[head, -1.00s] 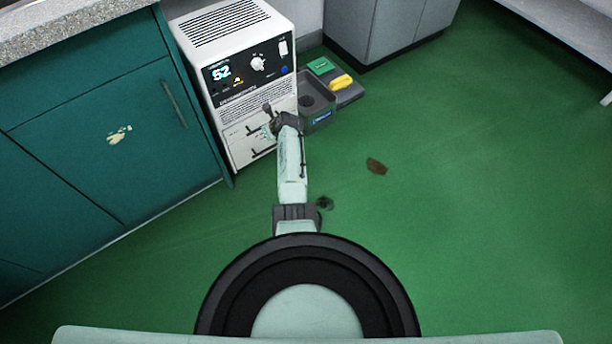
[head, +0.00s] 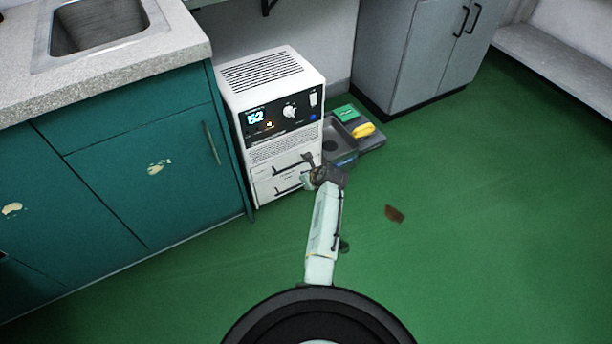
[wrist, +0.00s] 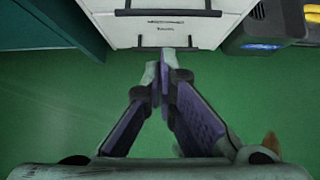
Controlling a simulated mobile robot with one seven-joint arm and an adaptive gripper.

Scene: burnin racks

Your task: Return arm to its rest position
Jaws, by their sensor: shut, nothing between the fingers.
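My gripper (wrist: 163,78) is shut and empty, with its fingertips together in the wrist view. In the head view my gripper (head: 307,172) is in front of the lower drawers of a white burn-in unit (head: 272,78), and my pale arm reaches up to it from the bottom. The unit has a lit display reading 52, a knob and two drawers with dark handles. Both drawers look shut. In the wrist view the drawer front (wrist: 165,31) lies just beyond the fingertips; I cannot tell whether they touch it.
A dark grey bin (head: 338,146) stands right of the unit, beside a tray with a green box (head: 346,113) and a yellow item (head: 363,130). Teal cabinets (head: 150,170) stand left, a grey cabinet (head: 415,55) behind. A brown scrap (head: 394,214) lies on open green floor.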

